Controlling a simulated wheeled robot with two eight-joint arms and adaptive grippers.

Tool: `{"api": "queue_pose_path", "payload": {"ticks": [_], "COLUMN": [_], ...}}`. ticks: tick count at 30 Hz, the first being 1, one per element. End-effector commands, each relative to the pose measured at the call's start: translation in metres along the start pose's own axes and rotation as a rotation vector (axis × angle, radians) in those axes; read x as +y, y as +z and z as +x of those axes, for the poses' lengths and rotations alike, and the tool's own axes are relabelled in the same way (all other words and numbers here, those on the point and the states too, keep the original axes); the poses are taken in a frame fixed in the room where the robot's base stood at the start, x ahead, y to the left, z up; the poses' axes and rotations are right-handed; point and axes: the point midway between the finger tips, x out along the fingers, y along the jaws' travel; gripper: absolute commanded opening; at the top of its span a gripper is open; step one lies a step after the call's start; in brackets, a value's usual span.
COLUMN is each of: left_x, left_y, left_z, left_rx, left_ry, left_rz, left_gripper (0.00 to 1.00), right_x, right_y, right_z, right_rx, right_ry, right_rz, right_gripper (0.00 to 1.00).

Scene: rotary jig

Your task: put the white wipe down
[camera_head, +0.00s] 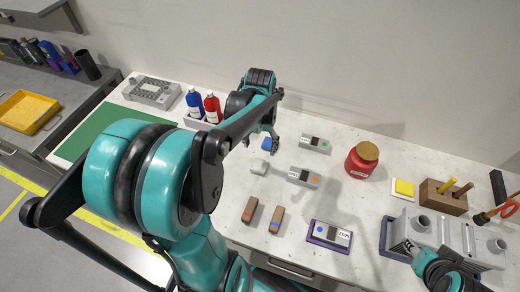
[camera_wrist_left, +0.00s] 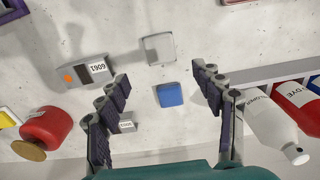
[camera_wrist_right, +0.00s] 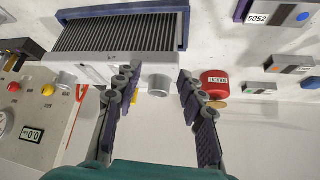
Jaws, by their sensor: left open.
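The white wipe (camera_head: 259,167) lies flat on the light bench top near the middle. It also shows in the left wrist view (camera_wrist_left: 158,48), apart from my fingers. A blue pad (camera_wrist_left: 170,94) lies close by it, and also shows in the head view (camera_head: 268,144). My left gripper (camera_head: 274,142) is open and empty, low over the bench by the blue pad. Its fingers stand wide apart in the left wrist view (camera_wrist_left: 165,82). My right gripper (camera_wrist_right: 157,78) is open and empty near the grey finned unit (camera_wrist_right: 115,35).
Grey labelled blocks (camera_head: 303,177) stand right of the wipe. A red jar (camera_head: 362,160) stands further right. Blue (camera_head: 194,103) and red (camera_head: 212,107) bottles stand left of my left gripper. Two brown brushes (camera_head: 276,219) lie in front. A purple tray (camera_head: 316,239) holds another block.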

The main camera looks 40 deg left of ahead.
Motion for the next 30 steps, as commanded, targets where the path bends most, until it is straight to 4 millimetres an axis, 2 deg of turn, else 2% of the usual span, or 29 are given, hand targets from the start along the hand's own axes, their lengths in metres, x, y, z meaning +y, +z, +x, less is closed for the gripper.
{"api": "queue_pose_path", "payload": {"ticks": [5, 8, 12, 18, 24, 30], "left_x": [0.011, 0.033, 0.072, 0.115, 0.134, 0.137], "left_y": [0.006, 0.017, 0.041, 0.073, 0.089, 0.090], "left_z": [-0.014, -0.025, -0.041, -0.052, -0.054, -0.054], "left_rx": [0.037, 0.115, 0.278, 0.491, 0.601, 0.618], "left_ry": [-0.003, -0.005, 0.006, 0.053, 0.091, 0.097], "left_rz": [0.021, 0.064, 0.145, 0.245, 0.292, 0.297], "left_gripper": [0.67, 0.67, 0.67, 0.67, 0.67, 0.67], "right_x": [0.000, 0.000, 0.000, 0.000, 0.000, 0.000], "right_y": [-0.001, -0.001, -0.001, -0.001, -0.001, -0.001], "right_z": [-0.002, -0.002, -0.002, -0.002, -0.002, -0.002], "right_rx": [0.000, 0.000, 0.000, 0.000, 0.000, 0.000], "right_ry": [0.000, 0.000, 0.000, 0.000, 0.000, 0.000], "right_rz": [0.000, 0.000, 0.000, 0.000, 0.000, 0.000], "right_gripper": [0.40, 0.40, 0.40, 0.40, 0.40, 0.40]}}
